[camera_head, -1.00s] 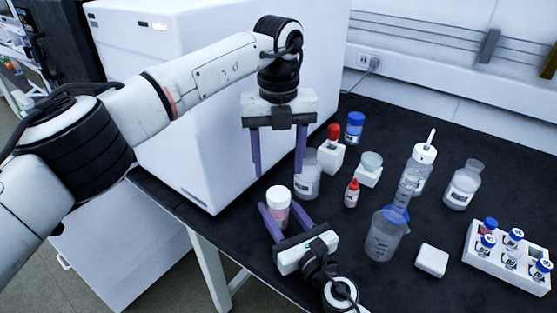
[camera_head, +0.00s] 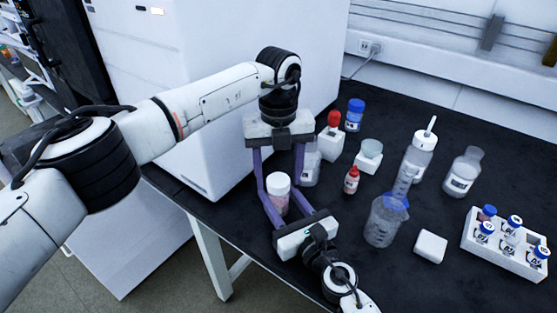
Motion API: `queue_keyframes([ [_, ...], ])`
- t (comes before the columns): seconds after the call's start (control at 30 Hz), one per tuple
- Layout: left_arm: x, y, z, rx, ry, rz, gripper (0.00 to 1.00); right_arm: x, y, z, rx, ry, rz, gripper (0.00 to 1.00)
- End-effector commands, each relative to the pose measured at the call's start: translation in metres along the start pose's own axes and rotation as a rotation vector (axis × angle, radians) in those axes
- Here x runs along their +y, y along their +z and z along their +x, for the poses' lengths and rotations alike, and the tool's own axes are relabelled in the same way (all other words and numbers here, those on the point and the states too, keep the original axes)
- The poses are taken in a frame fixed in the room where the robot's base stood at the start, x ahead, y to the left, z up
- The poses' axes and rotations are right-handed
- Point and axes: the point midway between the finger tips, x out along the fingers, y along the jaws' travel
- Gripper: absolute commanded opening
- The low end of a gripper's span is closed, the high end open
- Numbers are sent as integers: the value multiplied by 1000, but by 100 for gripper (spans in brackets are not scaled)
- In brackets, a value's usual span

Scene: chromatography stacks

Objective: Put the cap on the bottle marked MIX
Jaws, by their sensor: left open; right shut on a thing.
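A small jar (camera_head: 279,205) with pinkish contents and a white cap (camera_head: 278,180) on top stands upright between the fingers of my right gripper (camera_head: 278,194), which is shut on it. My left gripper (camera_head: 279,178) is open and points down, its fingers on either side of the white cap; I cannot tell if they touch it. A clear labelled bottle (camera_head: 310,168) stands just behind, partly hidden by my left gripper. Another clear labelled bottle (camera_head: 461,176) stands at the right. No MIX marking is readable on any of them.
A white rack (camera_head: 500,262) holds several blue-capped vials. A large white machine (camera_head: 215,75) stands behind my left arm.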

Motion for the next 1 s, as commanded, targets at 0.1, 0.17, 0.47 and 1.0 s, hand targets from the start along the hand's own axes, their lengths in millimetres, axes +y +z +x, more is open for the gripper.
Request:
queue_keyframes([
  [0.1, 0, 0, 6, 1, 0, 1, 55, 0, 0, 0, 0, 0, 0, 0],
  [0.17, 0, 0, 7, 0, 0, 1, 55, 0, 0, 0, 0, 0, 0, 0],
  [0.47, 0, 0, 8, 0, 0, 1, 43, 0, 0, 0, 0, 0, 0, 0],
  [1.0, 0, 0, 8, -1, 2, 451, 13, 0, 0, 0, 0, 0, 0, 0],
])
